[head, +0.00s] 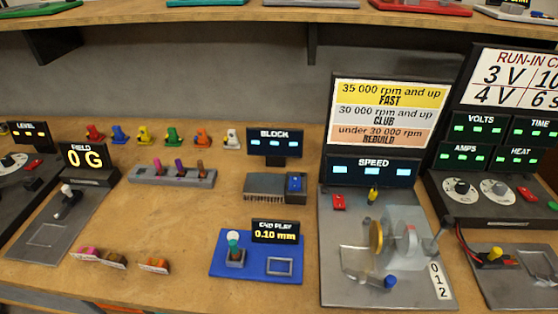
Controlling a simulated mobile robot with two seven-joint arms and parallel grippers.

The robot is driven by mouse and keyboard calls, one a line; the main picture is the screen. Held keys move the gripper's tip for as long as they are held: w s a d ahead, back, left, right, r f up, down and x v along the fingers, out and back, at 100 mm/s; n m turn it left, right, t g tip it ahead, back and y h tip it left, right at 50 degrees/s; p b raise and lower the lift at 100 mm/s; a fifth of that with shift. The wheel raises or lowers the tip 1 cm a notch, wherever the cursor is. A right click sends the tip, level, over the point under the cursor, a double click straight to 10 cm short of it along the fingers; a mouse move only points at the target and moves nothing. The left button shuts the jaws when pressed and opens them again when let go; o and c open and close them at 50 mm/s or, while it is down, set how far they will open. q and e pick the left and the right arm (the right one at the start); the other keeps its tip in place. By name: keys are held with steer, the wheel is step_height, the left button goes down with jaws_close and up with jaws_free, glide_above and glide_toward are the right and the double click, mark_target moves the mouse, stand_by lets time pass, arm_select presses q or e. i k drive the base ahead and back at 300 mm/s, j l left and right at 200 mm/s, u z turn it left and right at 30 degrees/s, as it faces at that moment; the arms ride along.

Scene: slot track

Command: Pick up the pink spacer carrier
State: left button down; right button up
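A small pink-topped carrier (87,253) sits on the wooden bench at the lower left, the leftmost of three in a short row. A brown carrier (114,261) is close on its right, and an orange-topped carrier (154,265) stands a little farther right. Each seems to have a pale label on its front, too small to read. A grey slotted rack (203,181) behind them holds three upright pieces, the left one pinkish. Neither of my grippers is in view.
A blue END PLAY base (224,267) stands right of the carriers, and a grey FIELD plate (38,238) lies to their left. Several small coloured pieces (173,135) line the back. A shelf (230,17) overhangs the bench. Bare wood lies between carriers and rack.

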mark_target(86, 253)
steer(key=k+j+u, duration=0.15)
steer(key=j, duration=0.3)
steer(key=k+j+u, duration=0.15)
steer(key=j, duration=0.3)
steer(key=j+u, duration=0.15)
steer(key=j, duration=0.3)
